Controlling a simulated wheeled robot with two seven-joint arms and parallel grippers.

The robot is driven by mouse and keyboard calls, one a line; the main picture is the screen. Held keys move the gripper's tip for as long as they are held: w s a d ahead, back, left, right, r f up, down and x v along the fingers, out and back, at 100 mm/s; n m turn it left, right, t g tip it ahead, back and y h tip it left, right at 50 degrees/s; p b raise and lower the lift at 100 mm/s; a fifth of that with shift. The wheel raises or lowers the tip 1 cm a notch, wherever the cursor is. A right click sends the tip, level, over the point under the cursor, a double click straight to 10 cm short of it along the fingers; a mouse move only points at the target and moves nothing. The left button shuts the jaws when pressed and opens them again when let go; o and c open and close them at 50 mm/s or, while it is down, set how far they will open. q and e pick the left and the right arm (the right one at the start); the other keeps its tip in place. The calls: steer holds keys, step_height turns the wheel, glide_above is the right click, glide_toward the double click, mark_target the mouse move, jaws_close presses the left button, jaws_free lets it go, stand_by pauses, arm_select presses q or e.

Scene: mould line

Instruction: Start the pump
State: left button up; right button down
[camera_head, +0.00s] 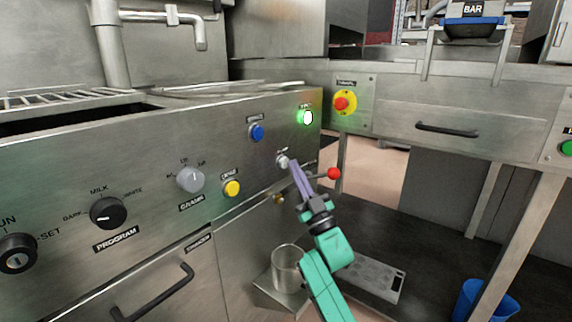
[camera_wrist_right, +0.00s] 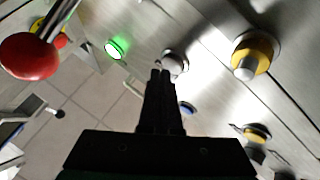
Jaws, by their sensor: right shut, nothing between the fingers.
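My right gripper (camera_head: 292,166) is shut and empty, its fingertips at a small white button (camera_head: 282,161) on the steel front panel (camera_head: 130,155). The label above this button is too small to read surely. In the right wrist view the closed fingertips (camera_wrist_right: 160,74) overlap the lower edge of the white button (camera_wrist_right: 176,61); I cannot tell whether they press it. A lamp (camera_head: 308,117) at the panel's upper right glows green, and it also glows in the wrist view (camera_wrist_right: 117,47). My left gripper is not in view.
Near the fingers are a blue button (camera_head: 257,132), a yellow button (camera_head: 232,188), a grey selector (camera_head: 190,179) and a red-knobbed lever (camera_head: 333,174). A metal cup (camera_head: 287,268) stands below. A red emergency button (camera_head: 342,103) is on the neighbouring bench.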

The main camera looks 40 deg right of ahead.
steer(key=shift+w, duration=0.1)
stand_by(0.4)
steer(key=shift+w+a, duration=0.15)
steer(key=shift+w, duration=0.2)
steer(key=shift+s, duration=0.4)
steer(key=shift+p, duration=0.3)
steer(key=s+d+p, duration=0.2)
steer(key=s, duration=0.3)
steer(key=shift+s, duration=0.4)
